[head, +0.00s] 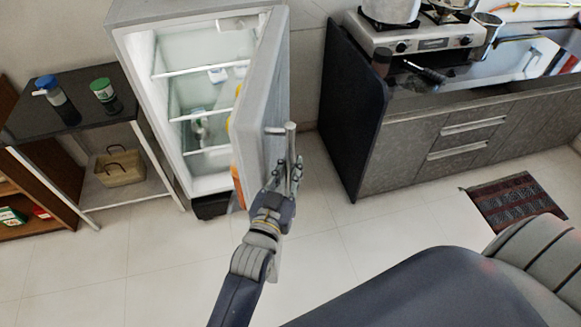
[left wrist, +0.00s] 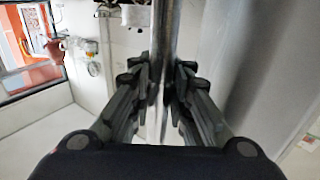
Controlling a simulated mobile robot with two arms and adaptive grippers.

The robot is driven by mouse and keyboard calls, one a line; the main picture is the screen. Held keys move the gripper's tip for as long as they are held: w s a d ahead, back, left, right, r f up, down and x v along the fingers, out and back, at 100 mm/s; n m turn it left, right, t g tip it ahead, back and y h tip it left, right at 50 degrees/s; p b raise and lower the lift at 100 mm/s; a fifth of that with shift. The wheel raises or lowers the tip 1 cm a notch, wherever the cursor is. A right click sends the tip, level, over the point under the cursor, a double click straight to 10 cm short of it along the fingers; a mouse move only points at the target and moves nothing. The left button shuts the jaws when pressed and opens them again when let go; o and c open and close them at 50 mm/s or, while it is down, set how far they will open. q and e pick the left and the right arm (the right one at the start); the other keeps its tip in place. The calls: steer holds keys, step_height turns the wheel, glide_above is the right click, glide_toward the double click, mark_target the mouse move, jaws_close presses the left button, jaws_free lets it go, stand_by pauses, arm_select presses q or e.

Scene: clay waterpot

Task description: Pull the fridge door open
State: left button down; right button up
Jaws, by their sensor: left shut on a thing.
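The fridge (head: 203,32) stands at the upper left of the head view with its door (head: 262,101) swung well open. Its lit inside with several shelves (head: 204,70) shows. The vertical metal handle (head: 290,137) is on the door's outer face, near its free edge. My left gripper (head: 289,176) is at the handle's lower part. In the left wrist view, the handle (left wrist: 162,60) runs between the gripper's fingers (left wrist: 160,85), which are shut around it. My right gripper is not in view.
A dark side table (head: 72,103) with two bottles stands left of the fridge. A kitchen counter (head: 400,150) with a stove (head: 419,36) is at the right. Tiled floor (head: 340,240) is clear between them. A patterned mat (head: 514,202) lies at the right.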

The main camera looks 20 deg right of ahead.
arm_select(q)
steer(key=c, duration=1.5)
jaws_free()
steer(key=shift+s+f, duration=0.2)
steer(key=shift+f, duration=0.15)
steer(key=shift+a+r, duration=0.1)
steer(key=shift+r, duration=0.15)
steer(key=v, duration=1.2)
steer(key=shift+s, duration=0.1)
